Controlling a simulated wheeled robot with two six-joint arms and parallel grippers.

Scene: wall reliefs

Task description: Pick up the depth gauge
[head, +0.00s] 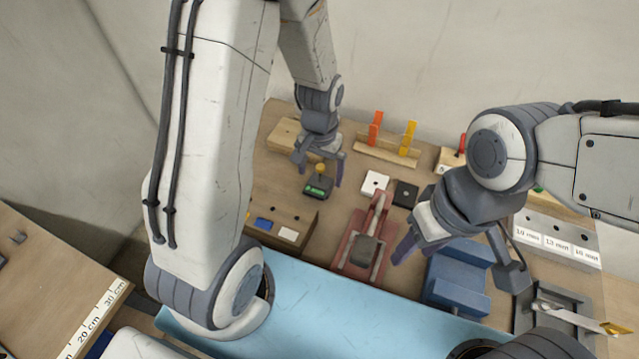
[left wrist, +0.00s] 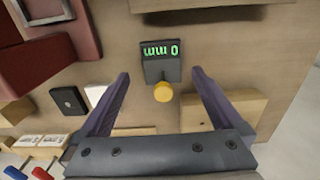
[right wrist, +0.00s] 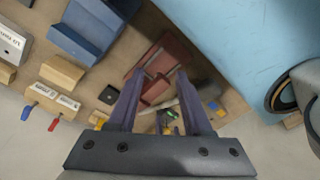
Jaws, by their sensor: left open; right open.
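The depth gauge (head: 317,188) is a small dark block with a green display and a yellow knob. It lies on the wooden table. In the left wrist view the depth gauge (left wrist: 162,68) reads "0 mm", its knob towards my gripper. My left gripper (head: 318,177) is open above the gauge, with one finger on either side of it and nothing held. My right gripper (head: 449,252) is open and empty, above the table near the blue block. In the right wrist view the gauge shows small and partly hidden between the fingers.
A red fixture (head: 347,255) with a grey piece stands right of the gauge, and a blue block (head: 458,282) further right. White and black tiles (head: 405,194) lie near the gauge. A wooden block with coloured tabs (head: 375,152) stands behind. A wooden box (head: 282,225) is in front.

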